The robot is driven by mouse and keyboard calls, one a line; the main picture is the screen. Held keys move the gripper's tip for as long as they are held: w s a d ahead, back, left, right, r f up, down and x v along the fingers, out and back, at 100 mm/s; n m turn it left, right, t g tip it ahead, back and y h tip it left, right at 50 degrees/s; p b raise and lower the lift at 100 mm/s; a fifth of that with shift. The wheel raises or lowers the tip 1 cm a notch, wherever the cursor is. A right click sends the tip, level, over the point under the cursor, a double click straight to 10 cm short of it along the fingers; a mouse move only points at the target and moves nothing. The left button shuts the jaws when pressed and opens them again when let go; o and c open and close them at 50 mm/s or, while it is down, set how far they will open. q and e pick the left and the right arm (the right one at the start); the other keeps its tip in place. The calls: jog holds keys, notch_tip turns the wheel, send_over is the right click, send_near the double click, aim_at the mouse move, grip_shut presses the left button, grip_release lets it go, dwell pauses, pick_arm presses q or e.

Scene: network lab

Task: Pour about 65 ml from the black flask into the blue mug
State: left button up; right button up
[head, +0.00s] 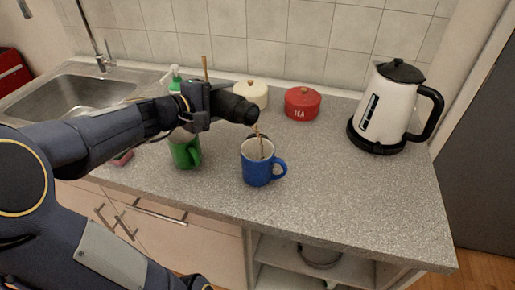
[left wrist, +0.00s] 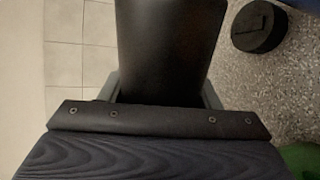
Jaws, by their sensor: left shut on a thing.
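My left gripper (head: 208,106) is shut on the black flask (head: 236,108), holding it tipped nearly on its side above the counter. The flask also fills the top middle of the left wrist view (left wrist: 170,45). Its mouth points right, just above the blue mug (head: 257,170). A thin brown streak, which looks like liquid, runs from near the mouth down into the mug. The mug stands upright, handle to the right; its fill level is unclear. A black round cap (left wrist: 258,27) lies on the counter in the left wrist view. My right gripper is not in view.
A green mug (head: 185,153) stands left of the blue mug, below my gripper. A cream canister (head: 252,95), a red canister (head: 302,104) and a white kettle (head: 385,105) stand behind and to the right. The sink (head: 75,90) is left. The front right counter is clear.

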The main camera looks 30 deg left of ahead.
pick_arm(q)
jog(key=shift+w+a, duration=0.1)
jog(key=shift+a, duration=0.05)
jog(key=shift+w+a, duration=0.1)
jog(key=shift+a, duration=0.1)
jog(key=shift+a+f+b, duration=0.1)
jog(key=shift+b, duration=0.5)
dwell(0.8)
jog(key=r+p, duration=0.2)
jog(key=p, duration=0.1)
jog(key=shift+a, duration=0.1)
jog(key=shift+w+a+f+n+h+p, duration=0.1)
jog(key=shift+a+f+n+h+p, duration=0.25)
jog(key=shift+f+n+p, duration=0.5)
jog(key=shift+r+p, duration=0.15)
jog(key=shift+p, duration=0.2)
jog(key=shift+d+f+n, duration=0.15)
jog(key=shift+f+n, duration=0.1)
jog(key=shift+n, duration=0.1)
dwell(0.5)
